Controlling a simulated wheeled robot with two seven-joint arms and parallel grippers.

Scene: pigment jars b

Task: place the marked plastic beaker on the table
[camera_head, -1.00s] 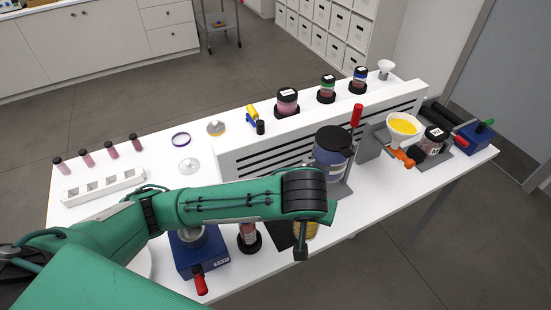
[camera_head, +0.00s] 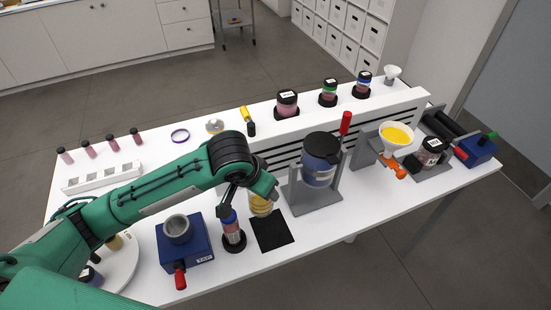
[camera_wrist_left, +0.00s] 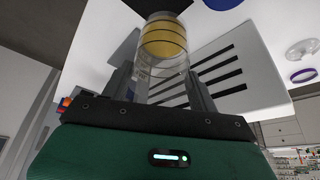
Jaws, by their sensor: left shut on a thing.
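The marked plastic beaker (camera_head: 260,206), clear with yellow contents, is below my left gripper (camera_head: 262,189) in the head view. In the left wrist view the beaker (camera_wrist_left: 163,45) stands out between the two fingers, with dark lines around its wall. My left gripper (camera_wrist_left: 163,88) is shut on it. The arm's wrist covers part of the beaker in the head view. I cannot tell whether its base touches the white table (camera_head: 330,226). My right gripper is not in view.
A black mat (camera_head: 272,231) lies bare just in front of the beaker. A capped tube in a black holder (camera_head: 232,236) stands close left, then a blue box (camera_head: 185,243). A grey stand with a blue jar (camera_head: 320,160) is close right. The slotted white riser (camera_head: 400,105) runs behind.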

